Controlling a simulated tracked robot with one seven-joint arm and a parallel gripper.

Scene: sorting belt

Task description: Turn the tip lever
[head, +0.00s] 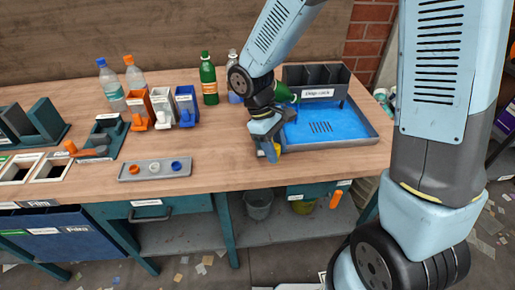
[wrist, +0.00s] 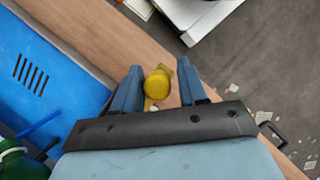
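A yellow lever with a round knob (wrist: 158,84) shows in the wrist view between the two fingers of my gripper (wrist: 158,90). The fingers stand apart, one on each side of the knob, with a small gap on the right; whether the left finger touches it I cannot tell. In the head view my gripper (head: 271,150) points down at the front left corner of the blue tray (head: 350,128), and a bit of yellow shows at its fingertips. I see no label that marks this as the tip lever. The lever's base is mostly hidden.
A green bottle (head: 209,80) stands left of my arm; another green bottle (head: 284,93) lies by the tray, partly hidden. A grey button panel (head: 155,169) lies left. An orange handle (head: 336,199) hangs below the table edge.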

